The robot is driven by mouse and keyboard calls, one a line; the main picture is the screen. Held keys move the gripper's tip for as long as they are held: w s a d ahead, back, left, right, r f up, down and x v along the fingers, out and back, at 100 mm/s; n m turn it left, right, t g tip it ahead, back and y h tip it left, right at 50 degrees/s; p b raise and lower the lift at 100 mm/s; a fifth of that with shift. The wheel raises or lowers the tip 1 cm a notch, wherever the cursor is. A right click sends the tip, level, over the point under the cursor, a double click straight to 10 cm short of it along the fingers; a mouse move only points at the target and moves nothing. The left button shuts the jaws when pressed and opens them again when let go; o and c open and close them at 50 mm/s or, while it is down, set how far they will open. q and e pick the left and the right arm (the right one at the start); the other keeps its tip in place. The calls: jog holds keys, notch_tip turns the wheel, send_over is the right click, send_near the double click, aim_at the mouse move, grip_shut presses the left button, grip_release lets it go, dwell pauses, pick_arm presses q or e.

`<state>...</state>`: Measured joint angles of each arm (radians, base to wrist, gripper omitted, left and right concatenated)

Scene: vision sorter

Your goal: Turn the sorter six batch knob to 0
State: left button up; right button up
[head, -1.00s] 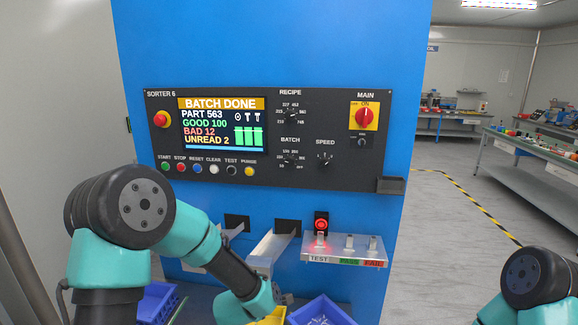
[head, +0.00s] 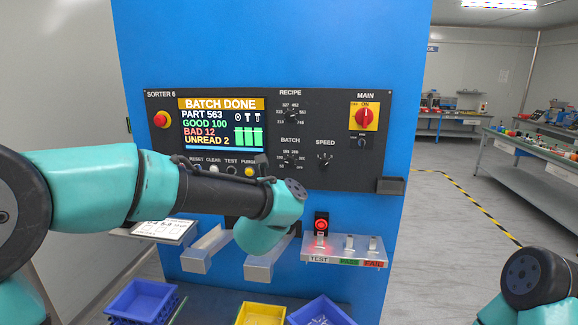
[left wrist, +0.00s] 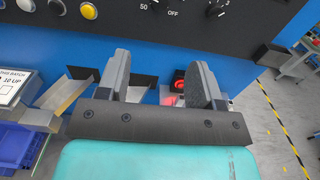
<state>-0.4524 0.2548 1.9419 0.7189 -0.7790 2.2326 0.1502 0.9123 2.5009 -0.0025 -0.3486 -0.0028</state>
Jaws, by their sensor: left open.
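The batch knob (head: 291,161) is a small black dial under the word BATCH on the black panel of sorter six. Its pointer is too small to read. In the left wrist view only the lower part of a dial shows at the top edge, with the labels 50 and OFF (left wrist: 173,13). My left gripper (left wrist: 157,75) is open and empty, its two fingers apart, below the panel and clear of the dial. In the head view my wrist hides the fingers, just below and left of the batch knob. My right arm shows at the bottom right; its gripper is out of view.
The recipe dial (head: 292,115) is above and the speed knob (head: 325,160) to the right. The screen (head: 222,124) reads BATCH DONE. Metal chutes (head: 205,250) and a switch box (head: 345,259) jut out below the panel. Blue bins (head: 318,312) and a yellow bin (head: 262,314) sit lower.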

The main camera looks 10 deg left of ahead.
aim_at(290, 164)
pick_arm(q)
jog(key=shift+w, duration=0.1)
jog(key=w, duration=1.7)
jog(key=shift+w+a, duration=0.15)
jog(key=shift+a, duration=0.1)
jog(key=c, duration=0.9)
